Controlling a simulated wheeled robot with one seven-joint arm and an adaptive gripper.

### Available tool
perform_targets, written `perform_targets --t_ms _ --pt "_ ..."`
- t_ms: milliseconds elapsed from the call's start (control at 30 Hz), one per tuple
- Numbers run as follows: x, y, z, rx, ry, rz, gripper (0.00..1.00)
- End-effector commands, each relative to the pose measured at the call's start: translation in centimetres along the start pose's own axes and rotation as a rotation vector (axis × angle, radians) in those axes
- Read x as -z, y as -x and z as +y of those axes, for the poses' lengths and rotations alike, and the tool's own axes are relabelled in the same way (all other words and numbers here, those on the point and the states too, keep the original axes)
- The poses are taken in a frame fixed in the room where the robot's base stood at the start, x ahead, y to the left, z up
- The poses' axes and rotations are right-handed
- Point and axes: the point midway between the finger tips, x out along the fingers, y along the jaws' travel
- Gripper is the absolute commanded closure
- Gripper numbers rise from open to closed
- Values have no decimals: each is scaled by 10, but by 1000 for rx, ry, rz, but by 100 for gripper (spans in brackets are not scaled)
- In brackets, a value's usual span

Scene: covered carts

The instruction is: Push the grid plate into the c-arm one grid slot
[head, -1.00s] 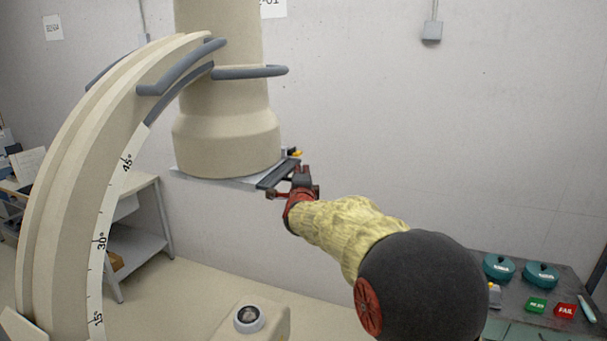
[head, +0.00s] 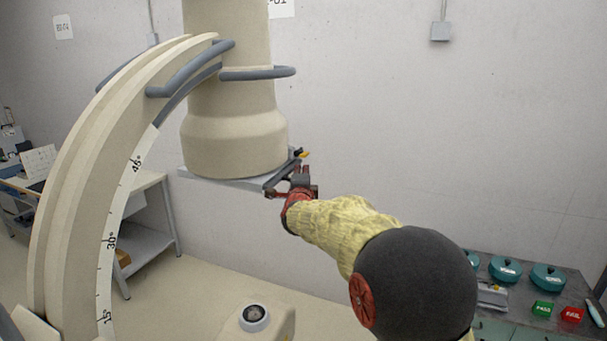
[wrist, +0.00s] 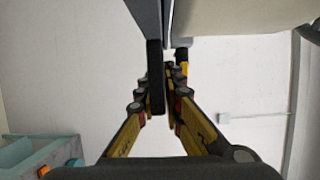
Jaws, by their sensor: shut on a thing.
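The c-arm (head: 85,200) is a beige curved arc with an angle scale, and its beige cylindrical head (head: 235,130) hangs at its upper end. A flat light-grey slot housing (head: 225,183) sits under that head. The grid plate (head: 273,184) is a thin dark strip at the housing's right edge, and its inner part is hidden. My gripper (head: 291,184) is at this edge, shut on the plate's outer end. In the wrist view the dark plate (wrist: 155,80) stands between the fingers of my gripper (wrist: 166,85). How deep the plate sits cannot be told.
A small yellow-tipped part (head: 303,154) sticks out by the slot. A dark cart (head: 520,290) at lower right holds teal round containers, a green block and a red FAIL block. A shelf table (head: 145,215) stands behind the arc.

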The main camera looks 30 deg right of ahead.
Motion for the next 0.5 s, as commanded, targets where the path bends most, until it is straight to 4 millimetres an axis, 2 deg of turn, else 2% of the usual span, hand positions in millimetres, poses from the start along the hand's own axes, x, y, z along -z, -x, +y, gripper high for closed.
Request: perform_targets --t_ms 500 --pt "-11 -4 -3 4 -3 0 100"
